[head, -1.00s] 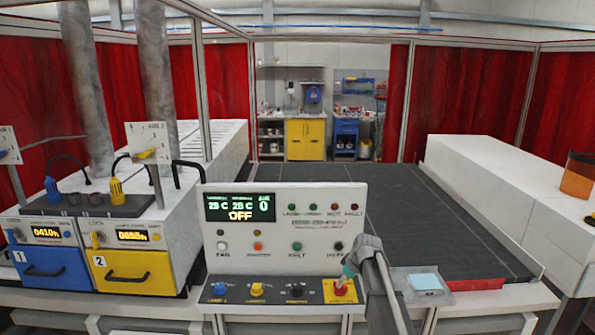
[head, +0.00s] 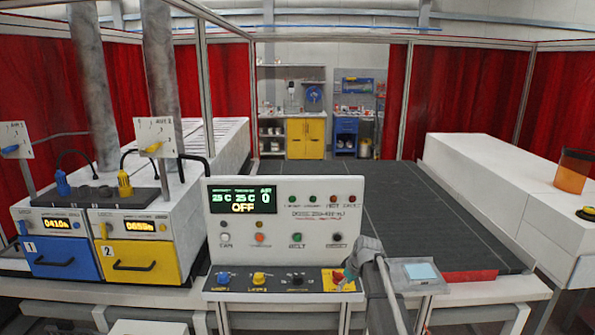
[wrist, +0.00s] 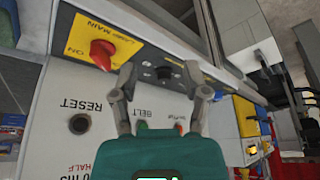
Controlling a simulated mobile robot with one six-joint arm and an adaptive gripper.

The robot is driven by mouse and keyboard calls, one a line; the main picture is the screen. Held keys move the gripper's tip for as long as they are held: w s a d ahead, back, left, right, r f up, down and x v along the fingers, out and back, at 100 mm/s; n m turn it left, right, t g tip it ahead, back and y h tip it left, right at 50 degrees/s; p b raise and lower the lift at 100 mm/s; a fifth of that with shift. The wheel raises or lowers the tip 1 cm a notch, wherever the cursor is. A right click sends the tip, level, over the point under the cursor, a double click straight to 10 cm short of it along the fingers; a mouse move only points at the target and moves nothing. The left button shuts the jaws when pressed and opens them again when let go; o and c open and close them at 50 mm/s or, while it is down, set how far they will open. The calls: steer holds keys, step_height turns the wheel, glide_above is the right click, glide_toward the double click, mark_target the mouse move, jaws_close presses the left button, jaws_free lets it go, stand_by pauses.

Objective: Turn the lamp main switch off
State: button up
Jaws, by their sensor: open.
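A red rotary switch on a yellow plate (wrist: 103,52) is at the upper left of the wrist view, where the picture is upside down. "ON" reads on its plate; the rest of the label is hard to read. A black knob (wrist: 164,73) shows between the fingertips.
The control panel (head: 280,201) has a display reading OFF, with several lights and buttons. A blue knob (head: 222,277) and a yellow knob (head: 259,279) sit on the same strip. Blue and yellow drawer units (head: 135,262) stand left.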

steer(key=s+f+m+g+h+b, duration=0.1)
steer(key=s+f+m+b, duration=0.2)
steer(key=s, duration=0.6)
steer(key=s+f+m+g+h+b, duration=0.1)
steer(key=s+f+m+b, duration=0.2)
steer(key=s, duration=0.6)
steer(key=s+d+f+m+g+h+b, duration=0.1)
steer(key=s+f+b, duration=0.4)
steer(key=s, duration=0.5)
steer(key=shift+f+m, duration=0.75)
steer(key=shift+m, duration=0.15)
